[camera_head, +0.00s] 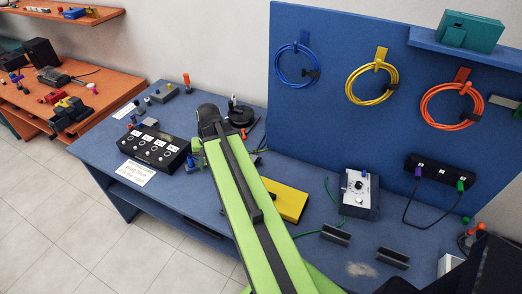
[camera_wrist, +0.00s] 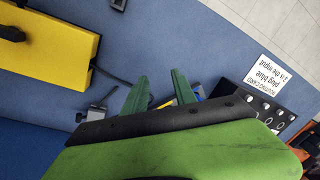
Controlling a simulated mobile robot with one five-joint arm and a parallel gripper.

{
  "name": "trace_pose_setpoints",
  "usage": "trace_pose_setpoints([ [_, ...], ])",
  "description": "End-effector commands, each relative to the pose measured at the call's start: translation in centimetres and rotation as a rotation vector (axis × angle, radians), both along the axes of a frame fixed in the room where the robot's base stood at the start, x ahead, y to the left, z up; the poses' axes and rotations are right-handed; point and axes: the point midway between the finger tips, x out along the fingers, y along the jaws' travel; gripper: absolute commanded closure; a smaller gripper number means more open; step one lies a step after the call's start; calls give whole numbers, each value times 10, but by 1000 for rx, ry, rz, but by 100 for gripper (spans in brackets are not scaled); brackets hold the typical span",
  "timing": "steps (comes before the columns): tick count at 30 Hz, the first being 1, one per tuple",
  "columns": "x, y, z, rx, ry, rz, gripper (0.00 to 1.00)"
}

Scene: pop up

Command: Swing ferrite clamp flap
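My gripper (camera_wrist: 160,78) shows in the wrist view as two green fingers standing apart, with only blue tabletop visible between their tips. In the head view my arm reaches over the blue bench (camera_head: 105,148) and largely hides the gripper. A small grey and black piece (camera_wrist: 96,113) sits left of the fingers in the wrist view, apart from them. It may be the ferrite clamp, but I cannot tell; no flap is clear. A dark cable (camera_wrist: 112,78) runs from beside the yellow block (camera_wrist: 48,42) toward the fingers. A small blue and yellow part (camera_wrist: 196,92) is partly hidden behind the right finger.
A black panel box (camera_head: 155,146) and a printed card (camera_head: 135,173) lie left of my arm. The yellow block (camera_head: 285,200), a white dial box (camera_head: 357,190) and two dark channel pieces (camera_head: 335,234) lie right. A blue pegboard (camera_head: 330,120) with coiled cables stands behind.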

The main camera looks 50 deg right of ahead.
Motion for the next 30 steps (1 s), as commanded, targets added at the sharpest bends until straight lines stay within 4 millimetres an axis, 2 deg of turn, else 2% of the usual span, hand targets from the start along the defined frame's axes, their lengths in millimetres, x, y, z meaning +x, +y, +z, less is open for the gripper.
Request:
trace_pose_setpoints([
  [1,-12,-47,21,20,-14,-123,67],
  [3,-32,-100,33,45,-37,-282,67],
  [6,-62,-160,46,74,-66,-461,67],
  [10,-91,-205,55,97,-91,-605,67],
  [13,-100,-217,56,102,-99,-648,67],
  [20,-101,-218,50,103,-100,-653,67],
  [26,-95,-217,23,103,-100,-652,67],
  [30,-89,-215,-5,102,-100,-651,67],
])
